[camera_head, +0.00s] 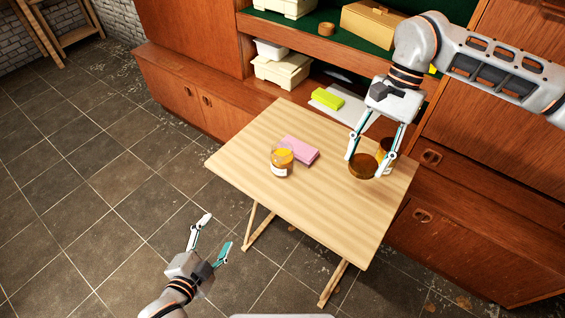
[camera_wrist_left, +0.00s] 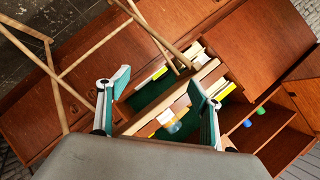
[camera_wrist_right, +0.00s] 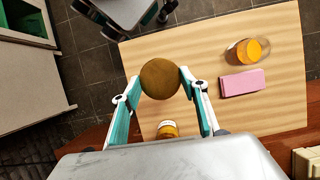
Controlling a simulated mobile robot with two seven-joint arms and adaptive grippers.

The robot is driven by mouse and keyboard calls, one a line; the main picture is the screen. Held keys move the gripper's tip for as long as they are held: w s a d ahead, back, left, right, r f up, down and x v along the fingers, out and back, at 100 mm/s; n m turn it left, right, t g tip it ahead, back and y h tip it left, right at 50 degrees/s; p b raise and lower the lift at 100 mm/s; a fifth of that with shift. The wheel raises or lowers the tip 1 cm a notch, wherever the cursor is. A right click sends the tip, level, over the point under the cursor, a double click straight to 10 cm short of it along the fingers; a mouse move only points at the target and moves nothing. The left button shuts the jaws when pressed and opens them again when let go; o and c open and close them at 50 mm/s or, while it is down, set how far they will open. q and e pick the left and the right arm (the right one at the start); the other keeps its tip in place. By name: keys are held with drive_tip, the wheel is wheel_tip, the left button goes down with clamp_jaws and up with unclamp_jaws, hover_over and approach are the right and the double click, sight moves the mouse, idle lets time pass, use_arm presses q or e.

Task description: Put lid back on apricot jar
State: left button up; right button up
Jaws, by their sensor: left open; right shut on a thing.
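A glass jar with orange contents and a pale label (camera_head: 281,163) stands on the wooden table, and its top looks uncovered. It also shows in the right wrist view (camera_wrist_right: 246,51). My right gripper (camera_head: 367,164) is shut on a round brown lid (camera_head: 362,167), seen as a full disc in the right wrist view (camera_wrist_right: 160,79). The lid is over the table's right part, apart from the orange jar. A second amber jar (camera_head: 388,146) stands close behind the right gripper, partly hidden. My left gripper (camera_head: 217,231) is open and empty, off the table's front left side.
A pink block (camera_head: 300,149) lies beside the orange jar on the table (camera_head: 300,210). The table's front and left are clear. Behind it, the wall unit (camera_head: 205,95) holds pale boxes (camera_head: 281,71), a yellow-green block (camera_head: 328,98) and a brown box (camera_head: 370,22).

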use_arm(q)
drive_tip(key=w+d+r+m+t+h, duration=0.25)
drive_tip(key=w+d+r+m, duration=0.35)
drive_tip(key=m, duration=0.8)
drive_tip(key=m+h+p, duration=0.1)
drive_tip(key=m+h, duration=0.4)
drive_tip(key=m, duration=1)
approach(277, 161)
drive_tip(key=shift+w+d+f+g, duration=0.15)
drive_tip(key=shift+w+g, duration=0.3)
drive_tip(key=shift+w, duration=0.15)
use_arm(e)
drive_tip(key=w+a+m+t, duration=0.2)
drive_tip(key=w+a+m, duration=0.3)
drive_tip(key=a, duration=0.4)
drive_tip(key=w+a+r+m+t+y, duration=0.1)
drive_tip(key=w+a+m+t, duration=0.1)
drive_tip(key=w+a+m, duration=0.3)
drive_tip(key=a+m, duration=0.1)
drive_tip(key=a, duration=0.2)
drive_tip(key=shift+w+a+y, duration=0.3)
drive_tip(key=shift+w+a, duration=0.1)
use_arm(q)
drive_tip(key=x, duration=1.2)
